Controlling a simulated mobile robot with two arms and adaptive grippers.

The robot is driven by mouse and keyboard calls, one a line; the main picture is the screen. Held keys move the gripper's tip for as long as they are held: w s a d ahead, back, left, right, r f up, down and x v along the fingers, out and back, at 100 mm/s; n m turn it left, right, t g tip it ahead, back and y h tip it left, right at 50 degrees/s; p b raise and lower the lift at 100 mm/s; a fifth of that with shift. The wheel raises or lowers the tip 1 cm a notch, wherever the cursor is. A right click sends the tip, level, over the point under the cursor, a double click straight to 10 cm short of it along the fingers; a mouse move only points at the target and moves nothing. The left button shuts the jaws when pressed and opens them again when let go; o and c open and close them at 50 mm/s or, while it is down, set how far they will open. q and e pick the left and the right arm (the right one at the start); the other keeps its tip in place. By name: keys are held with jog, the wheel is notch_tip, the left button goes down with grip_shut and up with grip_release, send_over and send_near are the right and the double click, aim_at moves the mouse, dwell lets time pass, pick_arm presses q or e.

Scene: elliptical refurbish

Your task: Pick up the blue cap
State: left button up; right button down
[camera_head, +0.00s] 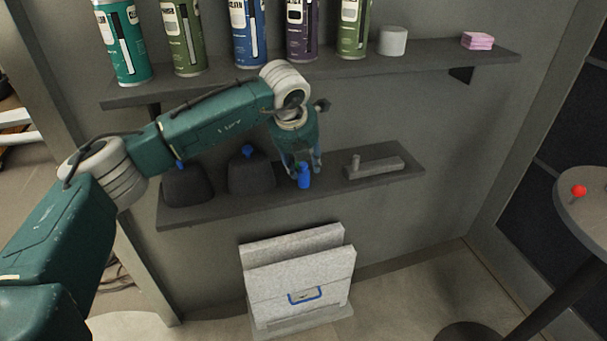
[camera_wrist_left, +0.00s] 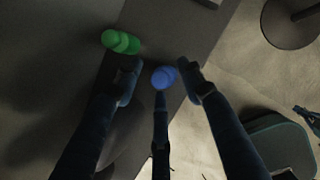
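The blue cap (camera_head: 304,180) is a small blue cylinder standing on the lower grey shelf, near its front edge. In the left wrist view the blue cap (camera_wrist_left: 163,76) shows as a round blue top between my fingers. My left gripper (camera_head: 303,168) points down over it, with its fingers spread to the sides of the cap. In the left wrist view the left gripper (camera_wrist_left: 160,82) is open, with gaps between the side fingers and the cap. Whether the nearest finger touches the cap I cannot tell. My right gripper is not in view.
The lower shelf (camera_head: 390,178) also holds two dark containers with blue tops (camera_head: 250,172) and a grey tool-like piece (camera_head: 373,167). A green cylinder (camera_wrist_left: 120,41) is near the cap. The upper shelf (camera_head: 440,57) with several cans is above.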

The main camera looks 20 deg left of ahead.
pick_arm(q)
jog(key=c, duration=0.7)
jog(key=shift+o, duration=0.2)
